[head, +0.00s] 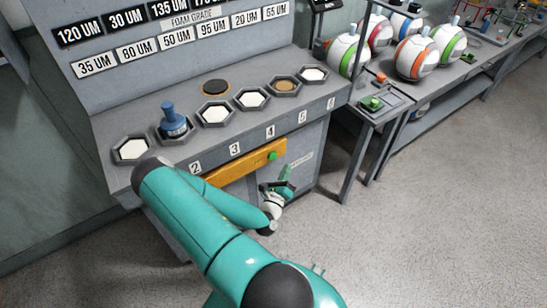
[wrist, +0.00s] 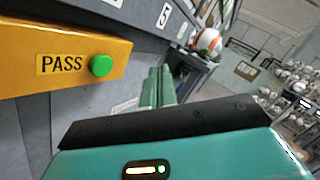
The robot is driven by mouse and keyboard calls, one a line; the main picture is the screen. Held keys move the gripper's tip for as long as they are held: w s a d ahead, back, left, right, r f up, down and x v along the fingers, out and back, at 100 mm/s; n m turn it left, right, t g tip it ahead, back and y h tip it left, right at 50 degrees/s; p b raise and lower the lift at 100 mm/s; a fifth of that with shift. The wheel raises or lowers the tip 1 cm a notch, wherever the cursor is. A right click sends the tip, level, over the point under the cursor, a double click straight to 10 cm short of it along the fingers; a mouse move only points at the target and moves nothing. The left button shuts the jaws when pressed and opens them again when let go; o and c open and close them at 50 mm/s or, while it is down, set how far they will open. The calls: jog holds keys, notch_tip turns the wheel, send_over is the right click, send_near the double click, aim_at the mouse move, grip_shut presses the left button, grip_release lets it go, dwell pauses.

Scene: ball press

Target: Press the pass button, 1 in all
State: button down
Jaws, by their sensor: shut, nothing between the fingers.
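The pass button is a round green button (head: 272,155) on a yellow-orange panel (head: 238,168) on the front of the grey bench. In the wrist view the green button (wrist: 101,66) sits right of the black "PASS" lettering on the yellow panel (wrist: 25,40). My gripper (head: 287,170) is in front of the bench, just below and right of the button in the head view. In the wrist view my gripper's teal fingers (wrist: 159,78) are shut and empty, to the right of the button. A gap shows between them in the picture; depth is hard to judge.
The floor at the right is clear.

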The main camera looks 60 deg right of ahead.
aim_at(276, 155)
jog(key=f+n+t, duration=0.1)
jog(key=s+f+n+y, duration=0.1)
jog(key=f, duration=0.1)
jog(key=s+f+n+t, duration=0.1)
jog(key=shift+d+f+n+t+y, duration=0.2)
jog(key=shift+f+n+t+y, duration=0.1)
jog(key=shift+f+n+y, duration=0.1)
jog(key=shift+r, duration=0.1)
jog(key=w+d, duration=0.4)
jog(key=w, duration=0.3)
jog(key=shift+w, duration=0.4)
jog(key=shift+w, duration=0.1)
dwell(1.5)
jog(key=shift+w+d, duration=0.2)
jog(key=shift+w, duration=0.1)
jog(key=shift+w+d, duration=0.2)
jog(key=shift+w, duration=0.2)
dwell(0.7)
dwell(0.3)
jog(key=shift+s+a, duration=0.45)
jog(key=shift+s, duration=0.35)
